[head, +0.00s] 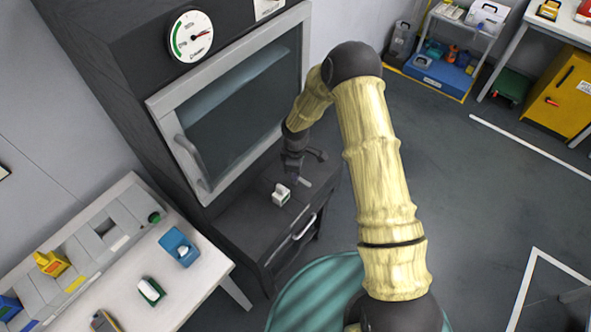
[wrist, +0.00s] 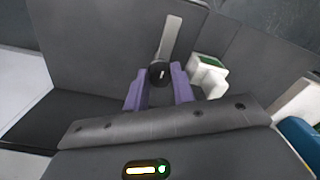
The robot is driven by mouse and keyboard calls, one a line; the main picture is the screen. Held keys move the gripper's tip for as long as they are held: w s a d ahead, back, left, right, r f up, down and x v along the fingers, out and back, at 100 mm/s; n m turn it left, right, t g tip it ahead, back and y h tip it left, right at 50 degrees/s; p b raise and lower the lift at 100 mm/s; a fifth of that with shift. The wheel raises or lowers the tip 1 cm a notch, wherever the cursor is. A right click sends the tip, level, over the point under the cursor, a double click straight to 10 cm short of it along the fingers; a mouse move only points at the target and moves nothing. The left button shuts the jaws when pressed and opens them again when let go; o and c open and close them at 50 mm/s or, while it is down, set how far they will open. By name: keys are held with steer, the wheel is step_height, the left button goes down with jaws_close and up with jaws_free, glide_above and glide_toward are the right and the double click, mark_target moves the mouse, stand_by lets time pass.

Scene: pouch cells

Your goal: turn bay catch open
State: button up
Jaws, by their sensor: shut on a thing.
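The bay catch (wrist: 171,38) shows in the wrist view as a light grey bar running up from a dark round hub. It stands over a dark grey panel. My gripper (wrist: 160,74) has its two purple fingers on either side of the hub and is shut on the catch there. In the head view my gripper (head: 294,168) reaches down to the dark ledge below the glazed door. The catch's grey bar (head: 305,181) shows small beside it, and the fingers are hard to make out there.
A white block (head: 281,195) stands close by on the ledge (head: 250,222); it also shows right of the fingers in the wrist view (wrist: 209,78). The glazed door (head: 235,105) is above. A white table (head: 195,285) with several small items stands at the lower left.

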steer(key=shift+w, duration=0.1)
steer(key=o, duration=1)
steer(key=shift+r, duration=0.1)
